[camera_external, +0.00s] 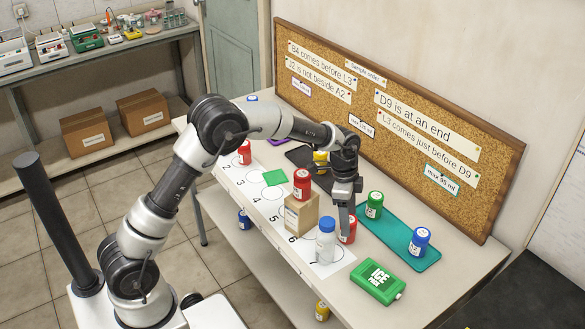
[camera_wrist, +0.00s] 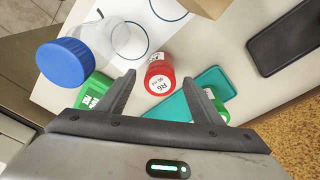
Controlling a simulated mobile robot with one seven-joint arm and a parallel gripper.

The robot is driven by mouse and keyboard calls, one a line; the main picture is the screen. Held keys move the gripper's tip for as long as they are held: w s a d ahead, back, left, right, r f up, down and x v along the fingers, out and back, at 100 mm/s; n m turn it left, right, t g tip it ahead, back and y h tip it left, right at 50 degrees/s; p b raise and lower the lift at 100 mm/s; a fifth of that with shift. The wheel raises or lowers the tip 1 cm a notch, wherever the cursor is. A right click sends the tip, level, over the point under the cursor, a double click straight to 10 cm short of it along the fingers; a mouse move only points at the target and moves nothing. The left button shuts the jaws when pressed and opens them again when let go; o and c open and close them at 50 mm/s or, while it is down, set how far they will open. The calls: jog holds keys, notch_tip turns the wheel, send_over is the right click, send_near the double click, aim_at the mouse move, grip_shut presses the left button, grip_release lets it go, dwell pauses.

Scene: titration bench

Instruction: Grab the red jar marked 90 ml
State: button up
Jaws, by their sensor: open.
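In the wrist view a red jar (camera_wrist: 157,72) stands with its label facing the camera; the label seems to read "R6" and "90 ml", in small print. It also shows in the external view as a red jar (camera_external: 350,236), partly hidden behind my gripper (camera_external: 345,222). My gripper points down over the bench and is open. In the wrist view the jar lies between and just beyond the fingertips (camera_wrist: 169,84), and nothing is held. Another red jar (camera_external: 302,184) stands on a cardboard box, and a third red jar (camera_external: 244,153) is farther back.
A clear bottle with a blue cap (camera_wrist: 66,62) stands close to the red jar. A teal mat (camera_external: 397,240) carries a green jar (camera_external: 374,205) and a blue jar (camera_external: 419,242). The cardboard box (camera_external: 300,213) stands nearby.

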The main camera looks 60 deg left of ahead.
jog(key=shift+w+d+f+b, duration=0.1)
jog(key=shift+d+f+b, duration=0.1)
jog(key=shift+f, duration=0.7)
jog(key=shift+w+d+f+b, duration=0.1)
jog(key=shift+f+b, duration=0.1)
jog(key=shift+f, duration=0.65)
jog(key=shift+w+d+f+b, duration=0.1)
jog(key=shift+f+b, duration=0.1)
jog(key=shift+f, duration=0.7)
jog(key=c, duration=1.2)
